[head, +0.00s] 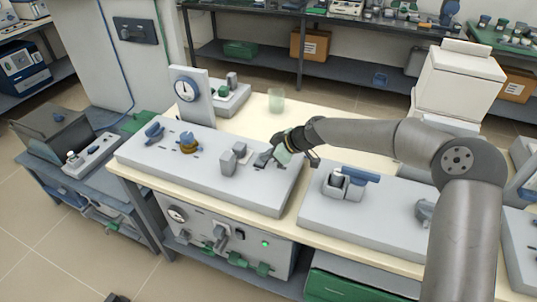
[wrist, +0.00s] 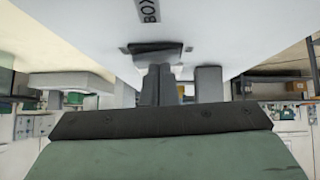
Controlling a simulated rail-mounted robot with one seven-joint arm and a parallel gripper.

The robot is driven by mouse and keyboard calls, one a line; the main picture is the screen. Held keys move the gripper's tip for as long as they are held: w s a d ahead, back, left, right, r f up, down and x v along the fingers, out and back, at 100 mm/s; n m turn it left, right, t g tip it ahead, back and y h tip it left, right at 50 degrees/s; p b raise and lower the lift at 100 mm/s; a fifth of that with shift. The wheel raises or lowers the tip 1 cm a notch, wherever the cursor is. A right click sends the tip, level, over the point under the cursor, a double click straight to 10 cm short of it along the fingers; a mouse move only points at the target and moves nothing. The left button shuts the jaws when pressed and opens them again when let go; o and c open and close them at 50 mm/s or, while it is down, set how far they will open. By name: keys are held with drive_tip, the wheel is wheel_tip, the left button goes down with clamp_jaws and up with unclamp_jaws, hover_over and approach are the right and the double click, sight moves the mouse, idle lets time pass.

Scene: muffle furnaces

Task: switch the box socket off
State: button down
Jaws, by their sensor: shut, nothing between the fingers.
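In the head view my gripper (head: 268,160) is low over the right part of the left pale panel (head: 210,175), just right of a grey upright block (head: 228,162). The gripper partly hides the switch there, so its position is not clear.
A dial gauge (head: 186,89) stands behind the panel. Blue and brass fittings (head: 187,142) sit on its left part. Another panel with a blue-handled fitting (head: 350,180) lies to the right. A clear cup (head: 276,100) stands behind on the bench.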

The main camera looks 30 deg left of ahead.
drive_tip(key=r, duration=0.3)
drive_tip(key=r+p, duration=0.1)
drive_tip(key=shift+s+r, duration=0.15)
drive_tip(key=shift+s, duration=0.15)
drive_tip(key=b+v, duration=0.1)
drive_tip(key=v, duration=0.8)
drive_tip(key=shift+s+d+r+b, duration=0.15)
drive_tip(key=shift+s+d+b, duration=0.1)
drive_tip(key=shift+d+b, duration=0.15)
